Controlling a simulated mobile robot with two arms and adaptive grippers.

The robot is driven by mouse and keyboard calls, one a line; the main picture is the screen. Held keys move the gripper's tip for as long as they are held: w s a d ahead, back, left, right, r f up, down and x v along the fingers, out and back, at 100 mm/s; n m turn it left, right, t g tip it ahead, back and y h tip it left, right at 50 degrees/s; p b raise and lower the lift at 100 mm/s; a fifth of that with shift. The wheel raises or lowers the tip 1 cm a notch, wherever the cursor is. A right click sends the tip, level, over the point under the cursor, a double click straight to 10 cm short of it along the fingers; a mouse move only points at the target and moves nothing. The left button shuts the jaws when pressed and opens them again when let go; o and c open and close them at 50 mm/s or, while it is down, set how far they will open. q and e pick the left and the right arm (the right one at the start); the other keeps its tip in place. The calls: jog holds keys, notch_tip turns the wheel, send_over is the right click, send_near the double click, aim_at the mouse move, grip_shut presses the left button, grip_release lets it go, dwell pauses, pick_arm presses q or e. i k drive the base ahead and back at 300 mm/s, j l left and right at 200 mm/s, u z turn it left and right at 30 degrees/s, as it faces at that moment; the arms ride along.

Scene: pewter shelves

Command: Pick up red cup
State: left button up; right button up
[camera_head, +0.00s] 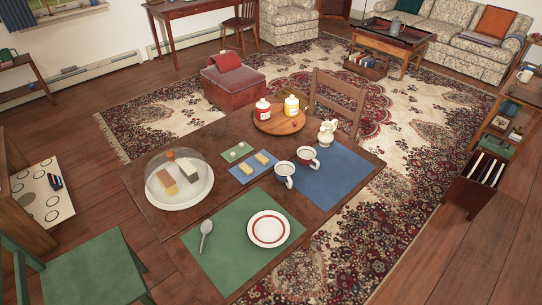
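A white cup with red on its rim and handle (307,158) stands on the blue placemat (334,177) on the wooden table. A white cup with a dark blue rim and handle (285,174) stands close beside it, in front and to its left. Both look upright. Neither of my grippers is in view.
A cream pitcher (327,133) stands behind the cups. A round wooden tray (280,126) holds a red-marked jar (262,112) and a yellow-marked jar (291,106). A glass dome (178,178), spoon (205,235) and plate (268,229) are nearer. A chair (338,98) is behind.

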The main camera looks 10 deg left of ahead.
aim_at(306, 155)
jog(key=i+l+u, duration=0.3)
jog(key=l+u, duration=0.25)
jog(key=l, duration=0.3)
jog(key=i+l+u, duration=0.15)
jog(key=l+u, duration=0.15)
jog(key=l, duration=0.2)
jog(key=l+u, duration=0.25)
jog(key=l, duration=0.25)
jog(key=i, duration=0.05)
